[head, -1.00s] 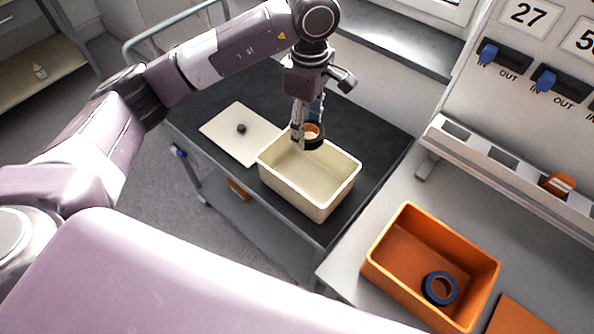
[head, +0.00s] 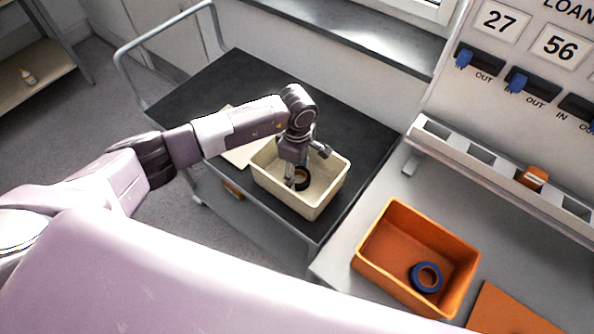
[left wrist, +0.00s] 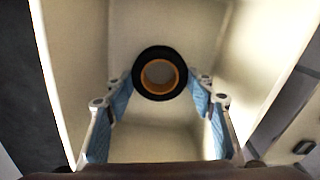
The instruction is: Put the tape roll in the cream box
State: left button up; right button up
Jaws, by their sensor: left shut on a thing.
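The cream box (head: 322,203) stands open on the dark cart top. My left gripper (head: 296,182) points down inside the box and is shut on a black tape roll (head: 304,178) with an orange core. In the left wrist view the tape roll (left wrist: 159,52) sits between the blue-padded fingertips, with the cream walls around it. I cannot tell whether the roll touches the box floor. A blue tape roll (head: 426,278) lies in the orange box (head: 385,290) on the grey bench. My right gripper is not in view.
A cream lid (head: 240,157) lies on the cart (head: 240,75) left of the cream box, partly behind my arm. An orange lid (head: 510,310) lies beside the orange box. A grey slotted rack (head: 455,150) stands along the bench's back. The cart's far end is clear.

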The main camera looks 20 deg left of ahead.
pick_arm(q)
jog(key=shift+f, duration=0.15)
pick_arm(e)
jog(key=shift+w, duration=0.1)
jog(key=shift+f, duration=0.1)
pick_arm(q)
jog(key=shift+f, duration=0.2)
jog(key=o, duration=0.9)
jog(key=shift+o, duration=1.3)
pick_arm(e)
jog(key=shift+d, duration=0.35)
pick_arm(q)
jog(key=shift+r, duration=0.15)
